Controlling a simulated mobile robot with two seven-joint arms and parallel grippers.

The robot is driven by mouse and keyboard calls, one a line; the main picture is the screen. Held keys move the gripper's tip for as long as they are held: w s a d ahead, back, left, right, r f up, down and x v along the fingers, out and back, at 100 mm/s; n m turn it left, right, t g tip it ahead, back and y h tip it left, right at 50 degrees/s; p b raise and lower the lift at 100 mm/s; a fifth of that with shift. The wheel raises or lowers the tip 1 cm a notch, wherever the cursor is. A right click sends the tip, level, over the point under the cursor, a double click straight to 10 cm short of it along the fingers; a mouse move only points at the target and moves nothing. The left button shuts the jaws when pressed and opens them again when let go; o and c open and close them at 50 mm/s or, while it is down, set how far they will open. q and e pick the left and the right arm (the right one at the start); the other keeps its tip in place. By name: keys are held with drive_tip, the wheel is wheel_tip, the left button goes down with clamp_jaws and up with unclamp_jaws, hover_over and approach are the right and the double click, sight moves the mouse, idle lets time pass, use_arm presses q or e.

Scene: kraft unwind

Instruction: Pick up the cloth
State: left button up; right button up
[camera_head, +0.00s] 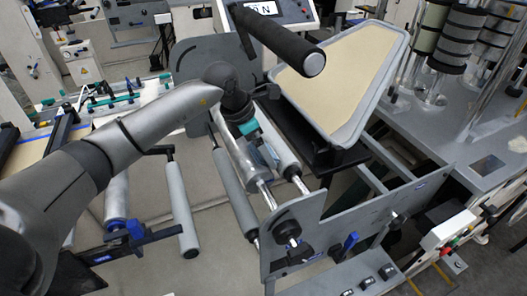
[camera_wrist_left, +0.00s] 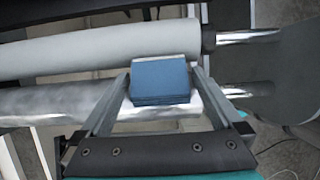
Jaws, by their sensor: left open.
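The cloth (camera_wrist_left: 160,78) is a small, folded blue block in the left wrist view. It appears to rest on or against the metallic roller behind it. My left gripper (camera_wrist_left: 163,92) is open, with one finger on each side of the cloth. The fingers look close to its sides, but I cannot tell whether they touch it. In the head view my left gripper (camera_head: 262,150) points down at the rollers in the middle, and the cloth is mostly hidden there. My right gripper is not in view.
A pale roller (camera_wrist_left: 100,50) runs behind the cloth in the left wrist view. In the head view, a dark-ended roller (camera_head: 283,46) hangs over the work area, a grey-rimmed tray (camera_head: 398,48) stands at the right, and a grey side plate (camera_head: 350,222) stands in front.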

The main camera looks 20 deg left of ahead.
use_arm(q)
drive_tip(key=c, duration=1.2)
drive_tip(key=shift+o, duration=0.2)
drive_tip(key=shift+r, duration=0.15)
wheel_tip(320, 180, up, 20)
drive_tip(key=shift+f, duration=0.2)
